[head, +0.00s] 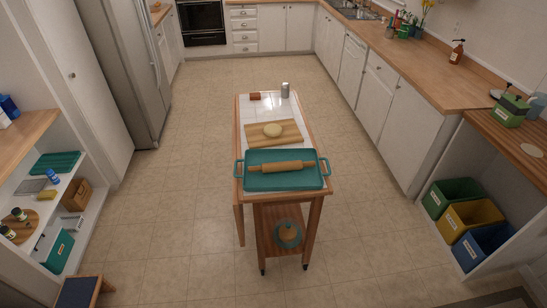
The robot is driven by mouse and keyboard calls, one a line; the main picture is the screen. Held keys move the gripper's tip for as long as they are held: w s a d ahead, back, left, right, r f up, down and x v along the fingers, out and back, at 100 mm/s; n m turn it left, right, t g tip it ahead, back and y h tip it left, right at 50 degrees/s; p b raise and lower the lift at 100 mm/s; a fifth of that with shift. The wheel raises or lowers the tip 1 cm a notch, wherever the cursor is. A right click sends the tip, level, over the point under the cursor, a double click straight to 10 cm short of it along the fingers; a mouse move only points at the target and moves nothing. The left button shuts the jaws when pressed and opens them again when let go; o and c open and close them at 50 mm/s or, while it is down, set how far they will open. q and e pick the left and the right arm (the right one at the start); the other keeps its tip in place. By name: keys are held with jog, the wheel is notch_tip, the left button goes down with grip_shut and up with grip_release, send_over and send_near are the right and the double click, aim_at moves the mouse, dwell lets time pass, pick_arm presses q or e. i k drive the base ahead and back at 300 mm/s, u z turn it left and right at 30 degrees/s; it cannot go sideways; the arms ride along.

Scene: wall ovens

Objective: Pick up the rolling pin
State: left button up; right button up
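A wooden rolling pin (281,167) lies crosswise in a teal tray (262,183) with two side handles. The tray sits on the near end of a narrow wheeled kitchen cart (241,118) with a white top. The rolling pin's handles point left and right. Neither of my grippers shows in the head view, and nothing touches the pin.
Behind the tray are a cutting board (257,139) with dough (272,130), a brown block (255,96) and a grey can (285,89). Open floor surrounds the cart. Shelves stand left; counters and coloured bins (471,217) stand right.

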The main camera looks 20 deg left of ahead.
aim_at(296, 165)
jog(key=u, duration=0.6)
jog(key=i, duration=0.85)
jog(key=u, duration=0.65)
